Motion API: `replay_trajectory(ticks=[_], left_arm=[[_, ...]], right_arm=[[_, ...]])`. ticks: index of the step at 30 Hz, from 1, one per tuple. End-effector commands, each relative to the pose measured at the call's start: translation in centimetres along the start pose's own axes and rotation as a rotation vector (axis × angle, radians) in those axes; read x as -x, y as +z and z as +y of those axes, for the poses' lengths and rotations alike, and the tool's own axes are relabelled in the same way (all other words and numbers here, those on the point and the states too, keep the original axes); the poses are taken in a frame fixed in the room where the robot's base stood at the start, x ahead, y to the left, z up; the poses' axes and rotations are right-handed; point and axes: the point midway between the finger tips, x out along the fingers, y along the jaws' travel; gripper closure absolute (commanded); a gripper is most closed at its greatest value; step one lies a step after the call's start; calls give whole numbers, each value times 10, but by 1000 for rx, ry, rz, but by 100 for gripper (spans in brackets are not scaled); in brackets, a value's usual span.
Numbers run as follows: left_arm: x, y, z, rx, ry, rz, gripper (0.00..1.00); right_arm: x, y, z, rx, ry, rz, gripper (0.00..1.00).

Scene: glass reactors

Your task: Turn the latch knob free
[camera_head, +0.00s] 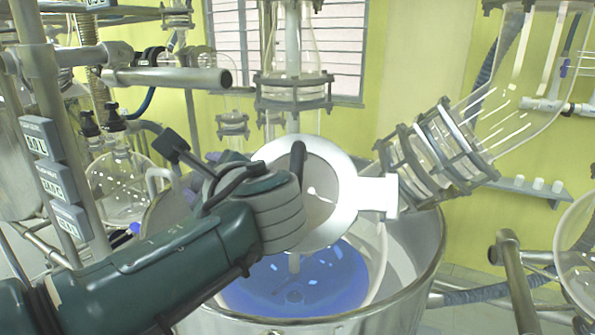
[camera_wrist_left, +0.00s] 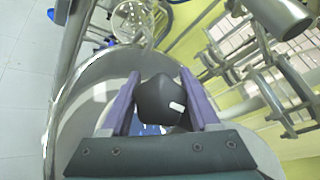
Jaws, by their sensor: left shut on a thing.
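In the left wrist view a black rounded latch knob (camera_wrist_left: 155,98) with a small white mark sits between the two purple fingers of my left gripper (camera_wrist_left: 159,82). The gripper is shut on the knob. In the head view my left arm comes in from the lower left, and the purple fingers of the gripper (camera_head: 212,168) show behind its dark green wrist. The wrist hides most of the grasp there, and I cannot make out the knob in that view. My right gripper is not in view.
A white ring-shaped plate (camera_head: 345,178) stands just right of my wrist, above a large steel vessel (camera_head: 432,240) with a blue inside. Glass reactor parts (camera_head: 440,150) stand right, and metal pipes (camera_head: 170,77) and a round flask (camera_head: 118,190) stand left.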

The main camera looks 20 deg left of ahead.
Motion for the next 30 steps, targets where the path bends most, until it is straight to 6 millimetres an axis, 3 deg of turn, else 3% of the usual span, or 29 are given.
replay_trajectory(ticks=[14,30], left_arm=[[2,-5,8,327,315,12,94],[6,-7,14,701,667,10,94]], right_arm=[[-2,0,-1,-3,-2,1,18],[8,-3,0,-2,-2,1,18]])
